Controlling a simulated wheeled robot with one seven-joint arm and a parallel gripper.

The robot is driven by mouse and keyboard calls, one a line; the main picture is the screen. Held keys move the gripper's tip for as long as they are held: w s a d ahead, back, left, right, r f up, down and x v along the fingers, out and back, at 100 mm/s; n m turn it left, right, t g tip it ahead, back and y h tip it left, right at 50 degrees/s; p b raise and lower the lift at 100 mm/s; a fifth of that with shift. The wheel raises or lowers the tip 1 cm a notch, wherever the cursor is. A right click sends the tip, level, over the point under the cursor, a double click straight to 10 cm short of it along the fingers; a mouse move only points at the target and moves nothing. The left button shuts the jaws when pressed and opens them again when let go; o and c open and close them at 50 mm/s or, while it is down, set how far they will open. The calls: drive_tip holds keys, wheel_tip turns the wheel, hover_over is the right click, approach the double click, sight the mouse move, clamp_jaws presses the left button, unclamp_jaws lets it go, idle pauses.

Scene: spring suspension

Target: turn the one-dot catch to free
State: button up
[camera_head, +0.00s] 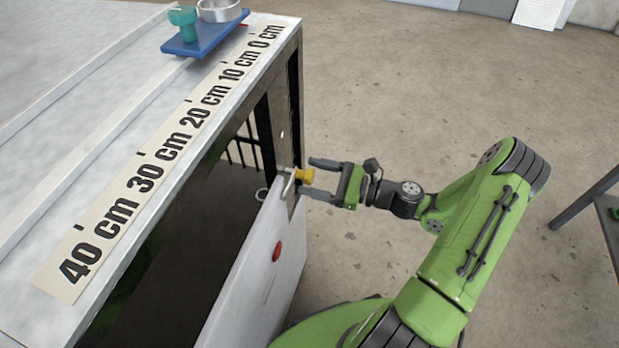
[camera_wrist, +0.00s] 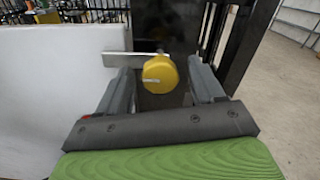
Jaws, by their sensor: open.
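The catch has a yellow knob (camera_head: 305,175) on a metal bar (camera_head: 288,183), mounted on the post at the edge of the white panel (camera_head: 262,262). In the wrist view the knob (camera_wrist: 160,74) faces me, with a small pale mark on its face, and the flat bar (camera_wrist: 128,60) reaches left across the panel's edge. I cannot make out a dot count. My gripper (camera_head: 318,178) is open, its fingers on either side of the knob. In the wrist view there are gaps between the knob and both fingers (camera_wrist: 162,85), so it is not held.
A bench top with a ruler strip (camera_head: 140,185) lies at the left, with a blue tray (camera_head: 205,36) holding a green peg and a metal ring. A red button (camera_head: 277,251) is on the panel. The floor (camera_head: 420,90) behind my arm is clear. A table (camera_head: 600,205) stands at the right edge.

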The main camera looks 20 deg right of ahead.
drive_tip(key=shift+x, duration=0.8)
drive_tip(key=shift+c, duration=0.5)
clamp_jaws()
